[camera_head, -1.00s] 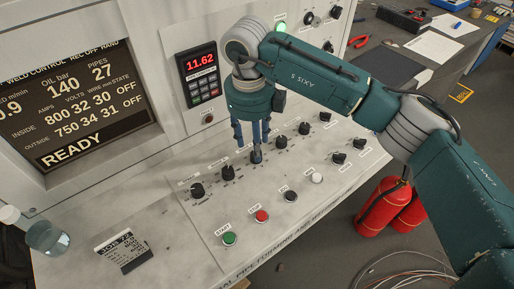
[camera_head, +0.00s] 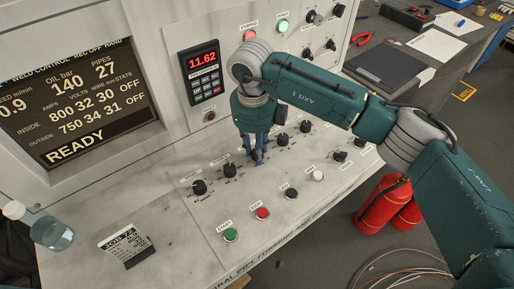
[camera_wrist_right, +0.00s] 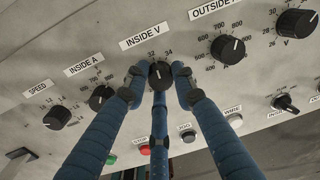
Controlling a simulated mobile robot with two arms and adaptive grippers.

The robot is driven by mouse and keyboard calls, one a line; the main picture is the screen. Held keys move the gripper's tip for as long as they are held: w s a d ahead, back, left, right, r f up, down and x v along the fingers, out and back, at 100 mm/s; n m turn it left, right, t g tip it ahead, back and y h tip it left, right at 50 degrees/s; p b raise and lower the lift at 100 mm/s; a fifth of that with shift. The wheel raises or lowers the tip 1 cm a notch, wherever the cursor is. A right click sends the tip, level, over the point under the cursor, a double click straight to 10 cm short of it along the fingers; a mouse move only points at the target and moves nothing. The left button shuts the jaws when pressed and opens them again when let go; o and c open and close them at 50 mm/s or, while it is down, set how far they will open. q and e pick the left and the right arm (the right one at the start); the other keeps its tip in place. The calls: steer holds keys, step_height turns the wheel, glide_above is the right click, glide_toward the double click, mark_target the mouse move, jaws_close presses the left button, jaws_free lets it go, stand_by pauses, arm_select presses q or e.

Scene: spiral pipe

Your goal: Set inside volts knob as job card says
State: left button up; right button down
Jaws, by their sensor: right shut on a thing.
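The inside volts knob (camera_wrist_right: 160,75) is a black ridged dial under the label INSIDE V in the right wrist view. Its white line points up, between the 32 and 34 marks. My right gripper (camera_wrist_right: 158,84) has its three blue fingers closed around this knob. In the head view my right gripper (camera_head: 255,156) reaches down onto the panel, and its fingers mostly hide the knob. The job card (camera_head: 126,248) stands at the lower left; its small figures are unreadable. The screen (camera_head: 85,100) shows INSIDE 800, 32, 30, OFF and READY. My left gripper is not in view.
The inside A knob (camera_wrist_right: 101,97) and outside A knob (camera_wrist_right: 228,48) flank the held knob closely. A green start button (camera_head: 231,235) and red stop button (camera_head: 262,213) sit in front. A clear bottle (camera_head: 52,234) stands at left.

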steer(key=shift+w+f+n+b, duration=0.15)
steer(key=shift+n+b, duration=0.25)
steer(key=shift+b, duration=0.4)
steer(key=shift+r, duration=0.25)
steer(key=c, duration=1.4)
jaws_free()
steer(key=shift+c, duration=0.2)
step_height(320, 180, up, 12)
steer(key=shift+s+a, duration=0.3)
steer(key=shift+s, duration=0.05)
steer(key=shift+f, duration=0.1)
